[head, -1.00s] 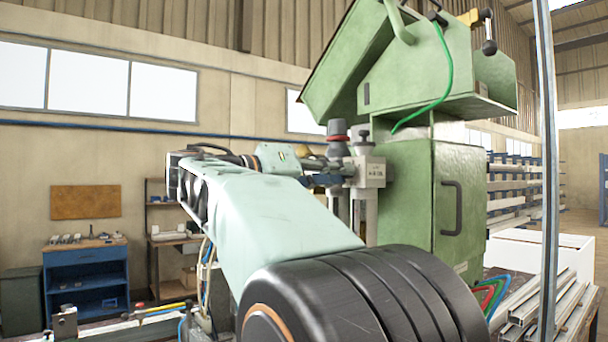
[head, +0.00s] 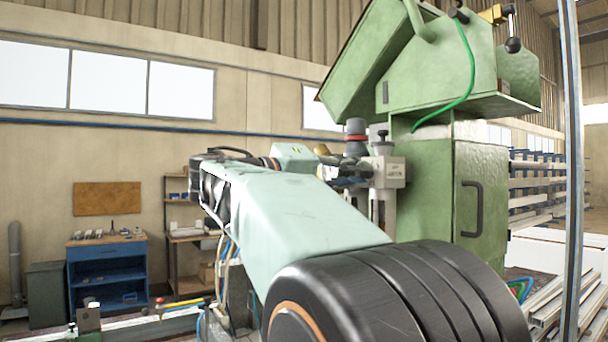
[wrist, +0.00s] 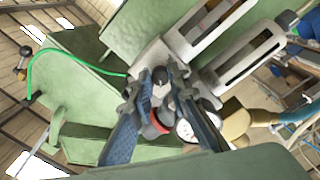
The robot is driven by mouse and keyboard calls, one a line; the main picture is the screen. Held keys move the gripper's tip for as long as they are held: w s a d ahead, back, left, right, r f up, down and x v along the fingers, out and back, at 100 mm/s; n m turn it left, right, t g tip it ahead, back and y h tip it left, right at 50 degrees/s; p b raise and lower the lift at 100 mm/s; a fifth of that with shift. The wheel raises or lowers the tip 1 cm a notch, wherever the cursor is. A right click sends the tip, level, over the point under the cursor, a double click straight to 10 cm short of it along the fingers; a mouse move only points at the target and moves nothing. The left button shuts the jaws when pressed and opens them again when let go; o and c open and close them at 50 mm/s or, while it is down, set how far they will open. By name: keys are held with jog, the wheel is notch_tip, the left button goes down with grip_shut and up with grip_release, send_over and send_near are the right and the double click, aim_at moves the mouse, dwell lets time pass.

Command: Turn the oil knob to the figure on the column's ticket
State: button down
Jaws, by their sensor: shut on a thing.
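The silver air unit (head: 390,172) is fixed to the green column (head: 430,190), with a small dark knob (head: 382,135) on top. To its left stands a grey cap (head: 356,127) with a red ring. In the wrist view, my gripper (wrist: 158,82) has its two blue fingers around the small dark knob (wrist: 160,76) and is shut on it. The red ring (wrist: 160,120) and a round white gauge (wrist: 185,129) sit close by, between and beside the fingers. Lettering on the unit's face is too small to read. I cannot make out a ticket on the column.
A green hose (head: 465,70) hangs from the machine head above. A metal post (head: 571,150) stands at the right, beside metal profiles (head: 560,308). A blue workbench (head: 105,270) and shelving stand far back at the left. My arm covers much of the middle.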

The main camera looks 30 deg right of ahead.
jog(key=c, duration=1.8)
grip_release()
jog(key=a, duration=1.2)
jog(key=shift+s+f, duration=0.15)
jog(key=shift+s, duration=0.2)
